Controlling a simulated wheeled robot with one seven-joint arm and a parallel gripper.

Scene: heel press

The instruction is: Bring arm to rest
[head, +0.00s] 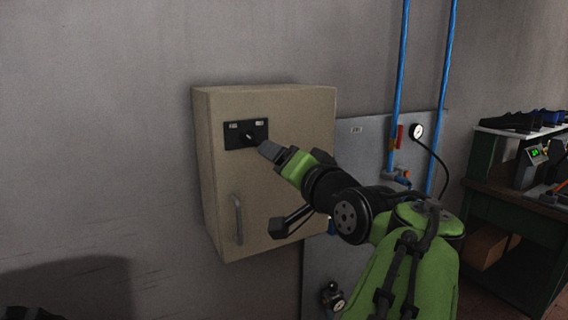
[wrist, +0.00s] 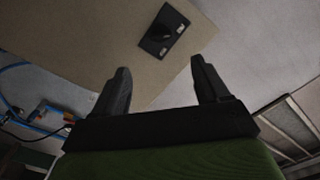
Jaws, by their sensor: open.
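My gripper (head: 268,150) is in front of the beige wall cabinet (head: 275,193), its tip close to the black switch plate in the head view. In the wrist view my gripper (wrist: 160,82) has its two dark fingers wide apart with nothing between them. The black switch plate (head: 235,141) has a small knob and two light labels. The plate also shows beyond the fingertips in the wrist view (wrist: 157,43), with a clear gap to them. My green and black arm reaches in from the lower right and covers part of the cabinet's right side.
The cabinet has a grey handle (head: 238,219) at its lower left. To the right is a grey panel (head: 362,144) with blue pipes (head: 400,75) and a round gauge (head: 417,131). A green workbench (head: 522,218) with equipment stands at the far right. The wall left of the cabinet is bare.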

